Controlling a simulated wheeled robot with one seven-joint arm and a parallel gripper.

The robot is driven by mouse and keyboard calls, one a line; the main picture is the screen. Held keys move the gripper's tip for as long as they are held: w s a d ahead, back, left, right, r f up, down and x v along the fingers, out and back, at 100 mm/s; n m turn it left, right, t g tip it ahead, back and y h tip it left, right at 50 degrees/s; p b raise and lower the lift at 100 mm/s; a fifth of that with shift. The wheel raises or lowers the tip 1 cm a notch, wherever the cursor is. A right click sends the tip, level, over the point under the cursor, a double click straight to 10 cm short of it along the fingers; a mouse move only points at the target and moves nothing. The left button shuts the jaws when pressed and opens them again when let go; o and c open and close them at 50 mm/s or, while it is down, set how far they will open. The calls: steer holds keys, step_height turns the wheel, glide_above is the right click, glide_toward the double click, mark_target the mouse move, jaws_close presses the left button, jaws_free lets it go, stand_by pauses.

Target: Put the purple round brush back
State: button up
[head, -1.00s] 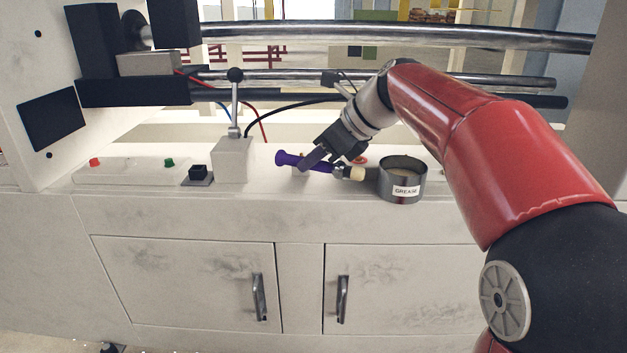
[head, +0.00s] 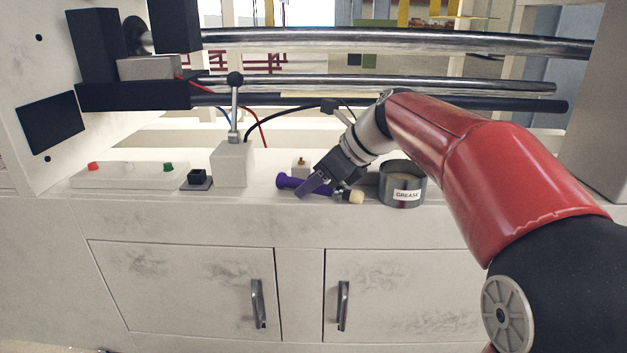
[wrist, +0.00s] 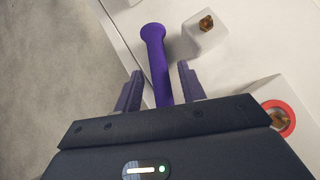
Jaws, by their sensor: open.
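The purple round brush (head: 287,182) lies on its side along the front part of the white bench top, its pale bristle end (head: 354,197) to the right beside the grease tin. My gripper (head: 312,186) is down at the brush's middle. In the wrist view the purple handle (wrist: 158,62) runs between the two fingers of my gripper (wrist: 160,88), which stand open with a gap on each side. The bristle end is hidden under the gripper body in the wrist view.
The grease tin (head: 403,184) stands just right of the brush. A small white block with a brass tip (head: 300,168) is behind it; it also shows in the wrist view (wrist: 203,37). A red-ringed holder (wrist: 281,118) is at right there. A lever box (head: 232,163) stands left.

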steer(key=shift+r, duration=0.1)
steer(key=shift+d+r, duration=0.15)
steer(key=shift+r, duration=0.1)
steer(key=p+v, duration=0.3)
steer(key=v, duration=0.8)
steer(key=shift+s+d+r, duration=0.15)
steer(key=shift+r, duration=0.05)
steer(key=s+d+f+n+t+h, duration=0.1)
steer(key=s+d+f+n+h, duration=0.2)
steer(key=s+f+n, duration=0.6)
steer(key=s+d+f+n+h, duration=0.4)
steer(key=s+f+n, duration=0.6)
steer(key=s+n, duration=0.3)
steer(key=shift+s+d+f+n+t+h, duration=0.25)
steer(key=shift+s+n+t+h, duration=0.15)
steer(key=shift+s+h, duration=0.2)
steer(key=shift+r, duration=0.1)
step_height(320, 180, up, 5)
steer(key=p, duration=0.5)
